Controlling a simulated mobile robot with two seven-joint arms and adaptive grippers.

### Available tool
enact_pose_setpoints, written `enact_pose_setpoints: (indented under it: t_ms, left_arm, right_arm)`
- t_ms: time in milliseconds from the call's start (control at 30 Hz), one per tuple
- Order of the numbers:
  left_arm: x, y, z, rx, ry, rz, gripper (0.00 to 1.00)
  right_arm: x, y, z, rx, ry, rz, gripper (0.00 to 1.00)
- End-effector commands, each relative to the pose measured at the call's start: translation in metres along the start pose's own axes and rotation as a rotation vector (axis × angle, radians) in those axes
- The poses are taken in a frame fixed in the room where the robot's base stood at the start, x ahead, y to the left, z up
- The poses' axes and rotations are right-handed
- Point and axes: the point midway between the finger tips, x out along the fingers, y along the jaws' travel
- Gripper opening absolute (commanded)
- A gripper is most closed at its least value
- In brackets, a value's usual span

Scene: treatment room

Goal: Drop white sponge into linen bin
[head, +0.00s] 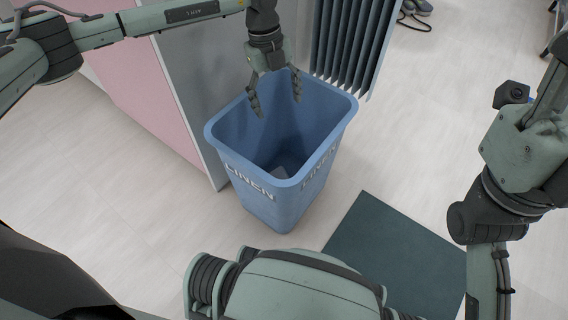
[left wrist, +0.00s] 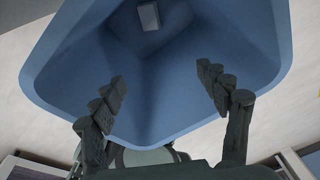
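The blue linen bin (head: 268,207), lettered LINEN, stands on the floor with its top open; its rim and inner walls (left wrist: 222,40) fill much of the left wrist view. A small pale block, which looks like the white sponge (head: 281,171), lies at the bottom of the bin; it also shows in the left wrist view (left wrist: 149,16). My left gripper (head: 274,108) is over the bin's opening, fingers pointing down. Its fingers (left wrist: 165,88) are spread apart with nothing between them. My right arm is at the right edge of the head view, but its fingertips do not show.
A pink and grey panel (head: 150,85) stands close to the bin's left side. A dark green mat (head: 395,255) lies on the floor in front right. The floor to the right of the bin is clear.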

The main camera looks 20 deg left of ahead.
Motion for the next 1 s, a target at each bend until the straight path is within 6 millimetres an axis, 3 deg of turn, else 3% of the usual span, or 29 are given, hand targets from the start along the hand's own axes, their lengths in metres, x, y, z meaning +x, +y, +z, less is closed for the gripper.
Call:
enact_pose_setpoints:
  t_ms: [333, 700, 1000]
  left_arm:
    - [-0.011, -0.001, 0.001, -0.001, -0.002, -0.002, 0.75]
    - [-0.086, -0.001, 0.001, 0.0, -0.002, -0.003, 0.75]
    - [-0.118, 0.0, 0.0, 0.0, 0.0, 0.0, 0.75]
  right_arm:
    - [-0.001, 0.0, 0.001, 0.001, -0.003, 0.001, 0.4]
    - [0.0, 0.0, 0.0, 0.001, -0.002, 0.001, 0.4]
    - [0.0, 0.0, 0.0, 0.0, -0.001, 0.001, 0.4]
